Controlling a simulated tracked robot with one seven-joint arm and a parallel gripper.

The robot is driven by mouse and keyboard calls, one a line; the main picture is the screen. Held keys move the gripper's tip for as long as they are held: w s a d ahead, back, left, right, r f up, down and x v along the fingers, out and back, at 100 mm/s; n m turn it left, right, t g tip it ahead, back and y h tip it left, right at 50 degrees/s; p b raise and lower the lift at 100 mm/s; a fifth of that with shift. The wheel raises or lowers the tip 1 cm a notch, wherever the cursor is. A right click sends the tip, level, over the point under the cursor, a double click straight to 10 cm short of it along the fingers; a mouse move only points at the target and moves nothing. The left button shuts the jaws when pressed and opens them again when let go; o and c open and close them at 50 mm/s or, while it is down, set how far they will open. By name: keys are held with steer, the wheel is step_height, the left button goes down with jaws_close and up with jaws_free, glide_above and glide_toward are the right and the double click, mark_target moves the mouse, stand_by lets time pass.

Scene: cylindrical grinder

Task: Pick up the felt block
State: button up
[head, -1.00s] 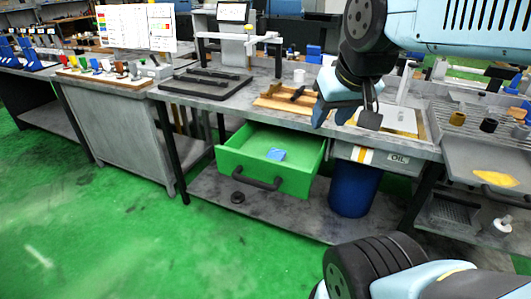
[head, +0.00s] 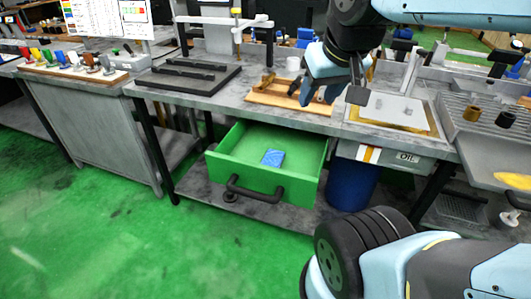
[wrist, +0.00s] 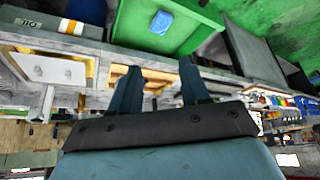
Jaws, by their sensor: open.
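A small blue block (head: 273,158), which looks like the felt block, lies on the floor of an open green drawer (head: 307,168) below the bench. The block also shows in the wrist view (wrist: 162,22), near the top. My gripper (head: 318,92) is above the bench, to the right of and higher than the drawer, apart from the block. In the wrist view its two dark fingers (wrist: 160,88) stand apart with nothing between them.
The drawer has a dark handle (head: 256,190) at its front. A wooden tray (head: 290,101) lies on the bench near my gripper. A blue bin (head: 352,185) stands below the bench, right of the drawer. Open green floor (head: 130,250) lies in front.

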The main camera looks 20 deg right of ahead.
steer(key=o, duration=0.3)
steer(key=shift+w+d+f+n, duration=0.2)
steer(key=shift+w+f+n, duration=0.05)
steer(key=shift+w+n, duration=0.2)
steer(key=o, duration=0.6)
steer(key=w+d+f+n+g+h, duration=0.1)
steer(key=w+d+f+n+h, duration=0.1)
steer(key=w+f+n, duration=0.2)
steer(key=w+n, duration=0.1)
steer(key=w, duration=0.1)
steer(key=shift+w, duration=0.4)
steer(key=shift+o, duration=0.4)
steer(key=w+f+n+h, duration=0.1)
steer(key=w+f+n, duration=0.4)
steer(key=w+n, duration=0.2)
steer(key=shift+f+n+h, duration=0.3)
steer(key=shift+f+n, duration=0.05)
steer(key=shift+n, duration=0.1)
steer(key=n+g+y, duration=0.1)
steer(key=n, duration=1.4)
glide_above(272, 159)
steer(key=s+a, duration=0.1)
steer(key=s, duration=0.1)
step_height(272, 159, down, 24)
steer(key=shift+a+r, duration=0.1)
steer(key=shift+x, duration=3.1)
